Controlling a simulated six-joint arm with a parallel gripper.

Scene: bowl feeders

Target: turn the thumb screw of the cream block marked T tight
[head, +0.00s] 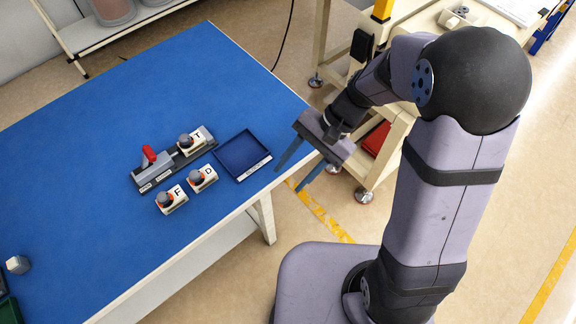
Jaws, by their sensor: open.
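The cream block marked T (201,138) sits at the right end of a grey fixture (144,179) on the blue table. Its dark grey thumb screw (186,141) stands on the block's left part. How tight the screw is cannot be told. My gripper (306,178) is open and empty, pointing down beside the table's right edge, to the right of the block and well apart from it.
Cream blocks marked F (178,195) and D (209,174) stand in front of the fixture. The fixture has a red-handled clamp (149,154). An empty dark blue tray (262,155) lies between the blocks and my gripper. The table's back (180,70) is clear.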

